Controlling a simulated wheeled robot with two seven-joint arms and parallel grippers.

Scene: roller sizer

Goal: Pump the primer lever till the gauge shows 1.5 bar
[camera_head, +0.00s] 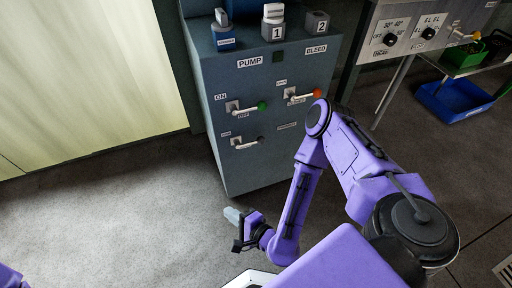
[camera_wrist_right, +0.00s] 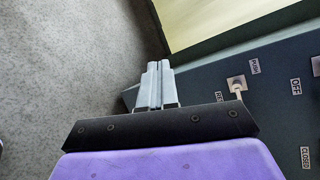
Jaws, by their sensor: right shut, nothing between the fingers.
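The grey-blue cabinet (camera_head: 234,110) carries PUMP and BLEED labels and several levers. My right gripper (camera_head: 232,214) is shut and empty, low in front of the cabinet and apart from the levers. Its closed fingers (camera_wrist_right: 158,66) show in the wrist view.
Numbered blocks stand on the cabinet top. A control panel (camera_head: 408,31) and a blue bin (camera_head: 453,100) are at the right. The floor (camera_head: 110,220) at left is clear.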

